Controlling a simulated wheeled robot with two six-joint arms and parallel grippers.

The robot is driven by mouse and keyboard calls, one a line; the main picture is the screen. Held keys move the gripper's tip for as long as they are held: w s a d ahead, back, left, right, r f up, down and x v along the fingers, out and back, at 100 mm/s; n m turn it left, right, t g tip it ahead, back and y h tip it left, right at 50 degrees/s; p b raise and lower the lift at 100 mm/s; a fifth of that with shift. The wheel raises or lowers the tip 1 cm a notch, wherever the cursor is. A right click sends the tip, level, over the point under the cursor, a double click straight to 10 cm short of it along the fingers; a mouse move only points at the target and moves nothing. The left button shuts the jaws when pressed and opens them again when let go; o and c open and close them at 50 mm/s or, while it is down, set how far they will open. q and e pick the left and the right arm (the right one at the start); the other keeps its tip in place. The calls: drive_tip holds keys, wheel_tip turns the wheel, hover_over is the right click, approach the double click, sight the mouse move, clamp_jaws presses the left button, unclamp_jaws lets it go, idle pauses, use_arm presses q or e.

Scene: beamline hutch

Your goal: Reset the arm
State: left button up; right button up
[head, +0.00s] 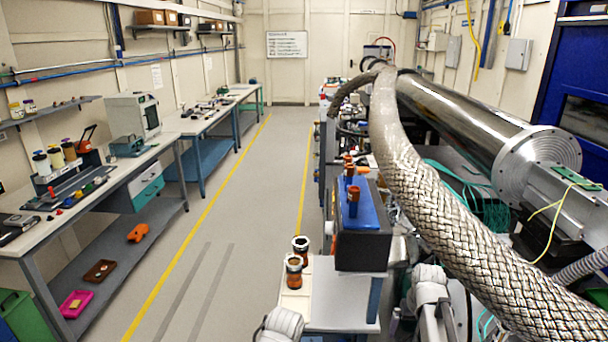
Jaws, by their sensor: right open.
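My right arm shows at the bottom, right of the centre, with white rounded links. My right gripper (434,318) is low there, partly cut off by the frame edge and hard to make out in detail; it is open, and I see nothing held in it. Of my left arm only a white rounded link shows at the bottom edge, left of the right arm; its gripper is not visible.
A thick braided hose (430,190) arches close above my right arm, beside a long metal cylinder (470,110). A blue-topped box (362,215) and amber jars (293,272) stand on a near bench. The grey aisle floor (235,215) is clear. A workbench (100,205) lines the left wall.

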use_arm(q)
wheel_tip(320, 180, down, 10)
drive_tip(key=b, duration=1.1)
use_arm(e)
drive_tip(key=f, duration=0.6)
drive_tip(key=w+f, duration=0.1)
drive_tip(key=f, duration=0.3)
drive_tip(key=shift+w, duration=0.1)
wheel_tip(320, 180, up, 11)
drive_tip(key=p, duration=1.2)
use_arm(q)
wheel_tip(320, 180, up, 10)
drive_tip(key=b, duration=0.2)
use_arm(e)
drive_tip(key=shift+m, duration=0.5)
drive_tip(key=shift+w+d+f, duration=0.3)
drive_tip(key=shift+w+d, duration=0.25)
drive_tip(key=shift+d, duration=0.3)
drive_tip(key=shift+w+d+f, duration=0.25)
drive_tip(key=shift+w+d, duration=0.25)
drive_tip(key=shift+d, duration=0.35)
use_arm(q)
drive_tip(key=shift+f, duration=0.1)
